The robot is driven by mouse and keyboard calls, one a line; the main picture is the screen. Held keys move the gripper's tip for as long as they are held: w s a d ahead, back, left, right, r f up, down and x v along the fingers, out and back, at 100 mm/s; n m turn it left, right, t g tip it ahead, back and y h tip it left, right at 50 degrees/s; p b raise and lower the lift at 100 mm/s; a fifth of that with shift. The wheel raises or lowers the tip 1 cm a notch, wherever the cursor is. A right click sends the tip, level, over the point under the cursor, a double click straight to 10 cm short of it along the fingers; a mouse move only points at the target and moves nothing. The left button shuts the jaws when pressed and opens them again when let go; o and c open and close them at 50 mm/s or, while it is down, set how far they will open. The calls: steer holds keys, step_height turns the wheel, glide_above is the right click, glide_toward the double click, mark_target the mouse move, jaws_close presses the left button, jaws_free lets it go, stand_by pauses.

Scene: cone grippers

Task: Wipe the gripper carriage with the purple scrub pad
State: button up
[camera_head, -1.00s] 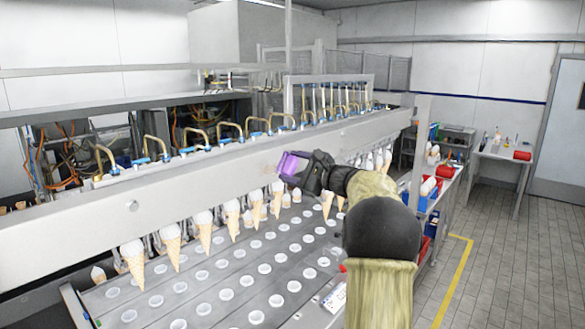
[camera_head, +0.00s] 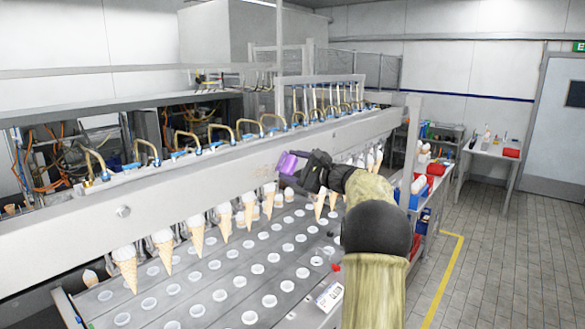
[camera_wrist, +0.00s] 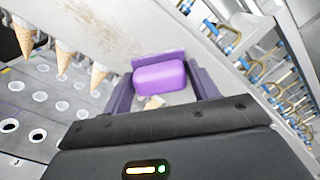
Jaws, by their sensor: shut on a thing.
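The purple scrub pad (camera_wrist: 160,76) is between the two fingers of my gripper (camera_wrist: 163,90) in the wrist view. My gripper is shut on it. In the head view the pad (camera_head: 289,163) shows at the tip of my gripper (camera_head: 296,166), in front of the long grey gripper carriage (camera_head: 180,180). The pad is at or very near the carriage's front face; I cannot tell if it touches. Faint brownish marks (camera_head: 266,171) show on the face just left of the pad. The carriage face also fills the upper middle of the wrist view (camera_wrist: 120,30).
Several ice cream cones (camera_head: 197,226) hang in a row under the carriage. Below is a grey conveyor plate (camera_head: 225,262) with rows of round holes. Bent brass pipes with blue fittings (camera_head: 187,143) line the carriage top. A side table with red and blue bins (camera_head: 437,168) stands right.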

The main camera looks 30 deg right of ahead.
mark_target(266, 169)
steer(key=shift+a, duration=0.15)
steer(key=shift+s+a+f+b, duration=0.2)
steer(key=shift+a+b, duration=0.25)
steer(key=shift+b, duration=0.4)
steer(key=shift+s+a+b, duration=0.2)
steer(key=shift+a+b, duration=0.3)
steer(key=shift+b, duration=0.05)
steer(key=shift+s+a+b, duration=0.15)
steer(key=shift+a+b, duration=0.35)
steer(key=shift+a+r, duration=0.1)
steer(key=shift+r, duration=0.1)
steer(key=shift+s+a+f+b, duration=0.2)
steer(key=shift+a+b, duration=0.3)
steer(key=shift+b, duration=0.3)
steer(key=shift+s+a+b, duration=0.35)
steer(key=shift+a+b, duration=0.45)
steer(key=shift+a, duration=0.1)
steer(key=shift+a+r, duration=0.15)
steer(key=shift+r, duration=0.05)
